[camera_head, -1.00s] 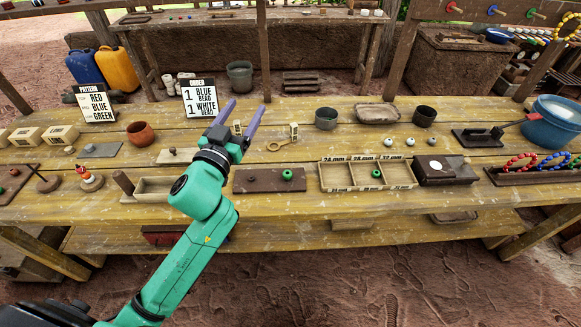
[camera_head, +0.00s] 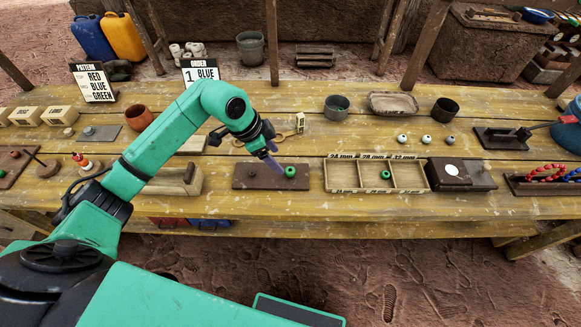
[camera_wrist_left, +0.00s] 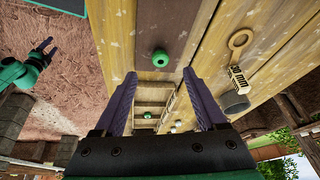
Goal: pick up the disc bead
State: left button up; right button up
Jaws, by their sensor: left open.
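A green bead (camera_head: 290,172) with a hole sits on the right part of a brown board (camera_head: 245,183); it also shows in the left wrist view (camera_wrist_left: 160,58). Another green bead (camera_head: 385,175) lies in the middle compartment of the size tray (camera_head: 340,188). I cannot tell for sure which is the disc bead. My left gripper (camera_head: 273,163) points down over the board, just left of the first bead, empty. Its purple fingers (camera_wrist_left: 158,88) are spread apart. My right gripper (camera_wrist_left: 48,48) shows small in the left wrist view, its fingers apart.
A wooden key-like ring tool (camera_head: 284,136) lies behind the board. A grey bowl (camera_head: 337,108) stands farther back. Three pale beads (camera_head: 426,139) lie right of it. A dark box (camera_head: 460,174) stands right of the tray. An open wooden box (camera_head: 175,180) is left.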

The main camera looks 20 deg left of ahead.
aim_at(286, 170)
pick_arm(q)
jog(key=p+x, duration=0.1)
jog(key=x, duration=0.6)
jog(key=shift+d+r+p, duration=0.1)
jog(key=shift+p, duration=0.3)
jog(key=shift+f, duration=0.25)
jog(key=c, duration=1.2)
grip_shut()
jog(key=shift+w+r, duration=0.1)
jog(key=shift+r, duration=0.05)
jog(key=shift+r, duration=0.35)
notch_tip(286, 170, up, 19)
jog(key=b, duration=0.2)
jog(key=shift+b, duration=0.35)
